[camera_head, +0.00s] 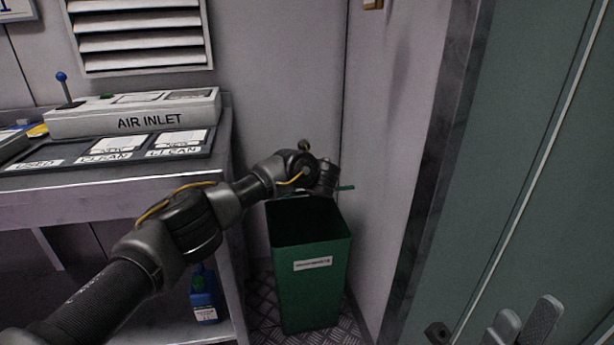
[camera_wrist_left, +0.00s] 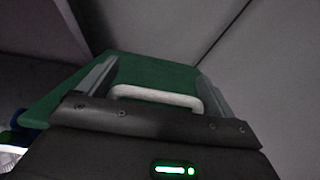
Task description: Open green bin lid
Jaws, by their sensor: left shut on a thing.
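The green bin (camera_head: 312,275) stands on the floor in the corner, with its dark inside showing from above. Its green lid (camera_head: 345,188) is raised off the opening and shows as a thin edge behind my left gripper (camera_head: 322,182). In the left wrist view the green lid (camera_wrist_left: 150,69) lies beyond the fingers, with a pale handle (camera_wrist_left: 155,97) between them. My left gripper (camera_wrist_left: 155,90) is shut on this handle. My right gripper (camera_head: 524,322) is at the lower right, with its fingers apart and empty, away from the bin.
A grey bench (camera_head: 100,190) with an AIR INLET box (camera_head: 135,112) stands left of the bin. A blue bottle (camera_head: 204,297) sits on its lower shelf. Walls close in behind and right of the bin. A green door (camera_head: 530,150) is at the right.

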